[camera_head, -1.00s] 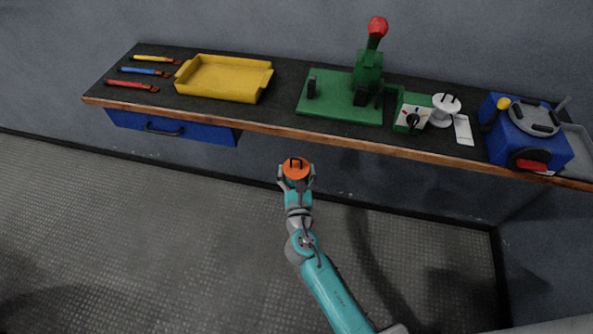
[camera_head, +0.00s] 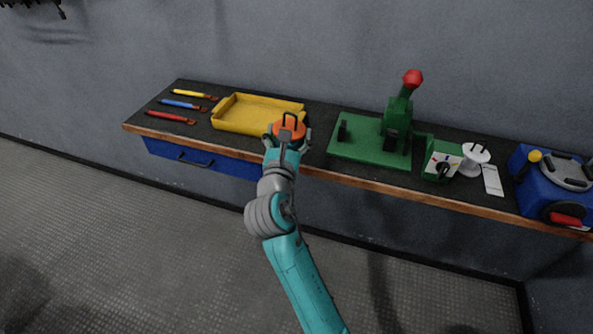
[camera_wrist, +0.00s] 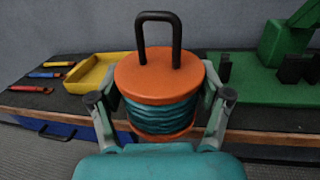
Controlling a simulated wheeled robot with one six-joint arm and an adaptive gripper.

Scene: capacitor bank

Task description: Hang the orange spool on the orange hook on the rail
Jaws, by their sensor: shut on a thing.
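The orange spool (camera_head: 289,128) has a black loop handle on top and shows in the head view near the bench's front edge, by the yellow tray. In the wrist view the spool (camera_wrist: 160,78) is upright, with teal cord wound between its orange flanges. My gripper (camera_head: 288,142) is shut on it, one finger on each side; the fingers also show in the wrist view (camera_wrist: 160,112). The orange hook is not in view. Only dark ends of something hang at the top left of the head view (camera_head: 45,6); I cannot tell what they are.
The yellow tray (camera_head: 222,122) stands on the workbench (camera_head: 312,150), with several coloured tools to its left. A green press (camera_head: 395,125), a green box (camera_head: 442,160), a white spool (camera_head: 474,160) and a blue machine (camera_head: 550,185) stand to the right. The wall above is mostly bare.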

